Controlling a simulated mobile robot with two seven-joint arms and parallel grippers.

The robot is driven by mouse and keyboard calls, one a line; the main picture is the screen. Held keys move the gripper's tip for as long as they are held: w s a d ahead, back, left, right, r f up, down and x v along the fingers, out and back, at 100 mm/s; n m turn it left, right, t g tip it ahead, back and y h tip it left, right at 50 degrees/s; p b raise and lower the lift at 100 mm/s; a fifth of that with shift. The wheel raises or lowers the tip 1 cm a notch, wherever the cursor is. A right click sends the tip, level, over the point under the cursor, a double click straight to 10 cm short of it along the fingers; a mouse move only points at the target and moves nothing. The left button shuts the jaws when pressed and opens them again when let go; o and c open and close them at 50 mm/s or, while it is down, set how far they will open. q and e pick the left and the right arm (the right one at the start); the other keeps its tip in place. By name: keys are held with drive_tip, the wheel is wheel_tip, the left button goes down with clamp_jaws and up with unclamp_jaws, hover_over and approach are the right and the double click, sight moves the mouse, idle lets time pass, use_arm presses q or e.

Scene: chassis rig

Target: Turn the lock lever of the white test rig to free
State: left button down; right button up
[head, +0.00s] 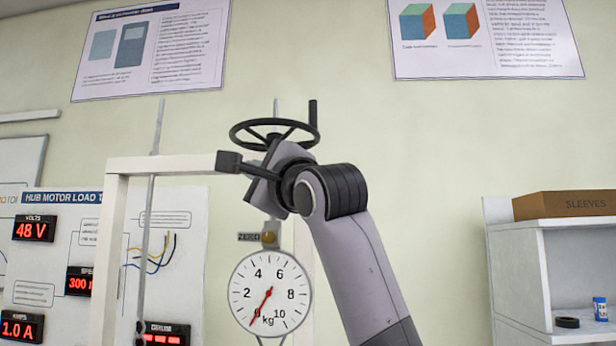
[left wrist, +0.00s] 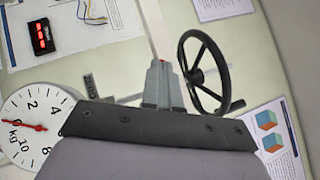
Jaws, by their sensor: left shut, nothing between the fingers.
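The white test rig (head: 108,260) stands ahead, a frame with a top beam, a black handwheel (head: 274,126) above it and a round kg dial (head: 271,293) hanging below. The handwheel (left wrist: 206,72) and dial (left wrist: 28,128) also show in the left wrist view. My left gripper (left wrist: 158,68) is shut and empty, its fingers pointing at the rig beside the handwheel. A small red spot shows at its fingertips; I cannot tell what it belongs to. In the head view my wrist hides the fingers and part of the beam. I cannot make out the lock lever. My right gripper is out of view.
A panel (head: 180,215) with red displays and loose wires stands behind the rig at left. At right a white shelf (head: 512,275) carries a cardboard box (head: 565,205). Posters hang on the wall. There is free room between the rig and the shelf, apart from my arm.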

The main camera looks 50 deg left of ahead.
use_arm(q)
drive_tip(key=shift+s+a+b, duration=0.25)
drive_tip(key=shift+s+a, duration=0.2)
drive_tip(key=shift+a, duration=0.2)
drive_tip(key=shift+s+a+b, duration=0.2)
drive_tip(key=shift+s+a, duration=0.2)
drive_tip(key=shift+a, duration=0.2)
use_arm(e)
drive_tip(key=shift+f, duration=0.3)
use_arm(q)
drive_tip(key=shift+f, duration=0.1)
